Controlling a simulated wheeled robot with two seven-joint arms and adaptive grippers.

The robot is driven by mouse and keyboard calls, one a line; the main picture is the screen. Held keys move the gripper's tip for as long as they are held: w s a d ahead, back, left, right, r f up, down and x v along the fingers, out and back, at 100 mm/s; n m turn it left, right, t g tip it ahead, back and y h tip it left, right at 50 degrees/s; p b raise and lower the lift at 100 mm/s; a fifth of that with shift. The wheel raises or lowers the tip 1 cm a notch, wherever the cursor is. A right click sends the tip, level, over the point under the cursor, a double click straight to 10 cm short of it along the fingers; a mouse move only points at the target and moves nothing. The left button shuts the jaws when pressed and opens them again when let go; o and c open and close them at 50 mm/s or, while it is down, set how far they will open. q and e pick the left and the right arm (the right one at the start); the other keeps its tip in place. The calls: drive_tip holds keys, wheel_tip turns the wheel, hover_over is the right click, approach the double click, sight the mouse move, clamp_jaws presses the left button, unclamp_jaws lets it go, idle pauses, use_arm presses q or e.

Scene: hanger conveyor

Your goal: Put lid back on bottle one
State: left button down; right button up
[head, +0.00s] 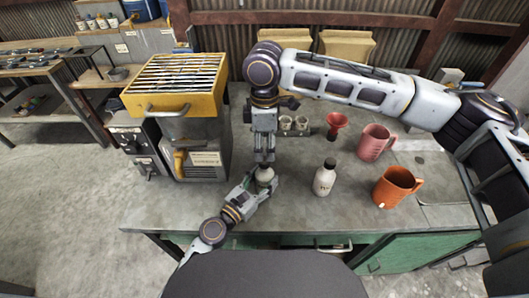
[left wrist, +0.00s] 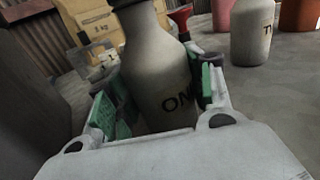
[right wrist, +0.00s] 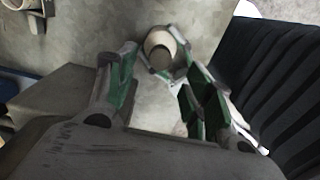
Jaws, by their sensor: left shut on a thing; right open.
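Bottle one (left wrist: 158,75) is pale grey and marked "ON" in the left wrist view, where the rest of its label is hidden. My left gripper (head: 260,186) is shut around its body. In the head view bottle one (head: 265,175) stands upright at the counter's front left. My right gripper (head: 264,158) points straight down over its top, with open fingers. In the right wrist view the round pale bottle top (right wrist: 160,45) shows between the fingertips. A dark part shows at the neck in the left wrist view; I cannot tell if it is the lid.
A second bottle (head: 325,177) with a black cap stands to the right. Beyond are an orange mug (head: 396,187), a pink mug (head: 375,142), a red funnel (head: 336,124) and small cups (head: 294,123). A yellow-topped machine (head: 178,95) stands at left.

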wheel_tip(320, 180, up, 6)
drive_tip(key=shift+r, duration=0.2)
idle(0.3)
use_arm(q)
drive_tip(key=c, duration=0.5)
unclamp_jaws()
drive_tip(key=shift+s, duration=0.1)
drive_tip(key=shift+v, duration=5.9)
